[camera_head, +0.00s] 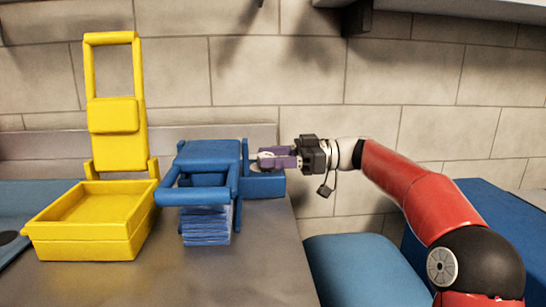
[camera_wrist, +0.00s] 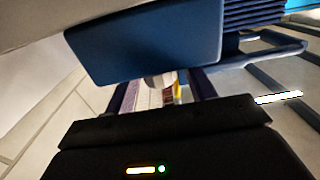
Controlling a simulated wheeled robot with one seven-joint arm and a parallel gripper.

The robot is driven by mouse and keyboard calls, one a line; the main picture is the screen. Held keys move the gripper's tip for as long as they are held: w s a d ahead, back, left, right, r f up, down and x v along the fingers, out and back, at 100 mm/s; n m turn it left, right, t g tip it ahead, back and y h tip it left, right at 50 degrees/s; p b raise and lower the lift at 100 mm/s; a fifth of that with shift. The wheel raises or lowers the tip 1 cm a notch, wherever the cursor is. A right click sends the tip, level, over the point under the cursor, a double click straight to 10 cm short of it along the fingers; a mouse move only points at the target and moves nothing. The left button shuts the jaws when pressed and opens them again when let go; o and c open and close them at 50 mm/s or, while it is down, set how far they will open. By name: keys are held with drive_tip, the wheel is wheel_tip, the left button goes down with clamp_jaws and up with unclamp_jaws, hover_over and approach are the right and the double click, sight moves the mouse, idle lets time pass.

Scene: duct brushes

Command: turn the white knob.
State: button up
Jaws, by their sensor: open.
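The white knob (camera_wrist: 158,81) shows in the wrist view as a small pale round piece at the lower edge of a blue block (camera_wrist: 145,42). My gripper (camera_wrist: 166,83) is open, with one purple finger on each side of the knob. I cannot tell whether either finger touches it. In the head view my gripper (camera_head: 264,159) reaches in from the right, level, beside the blue block (camera_head: 264,184) on the right of a blue device (camera_head: 212,153). The knob is mostly hidden by the fingers there.
Blue bristles (camera_head: 206,226) hang under the blue device's front bar. A yellow tray with an upright frame (camera_head: 88,226) stands to the left on the grey table (camera_head: 230,275). A tiled wall (camera_head: 275,75) is close behind. A blue seat-like surface (camera_head: 352,270) lies below my arm.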

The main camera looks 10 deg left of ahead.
drive_tip(key=c, duration=1)
drive_tip(key=shift+o, duration=0.2)
drive_tip(key=shift+f+b, duration=0.15)
drive_tip(key=shift+b, duration=0.35)
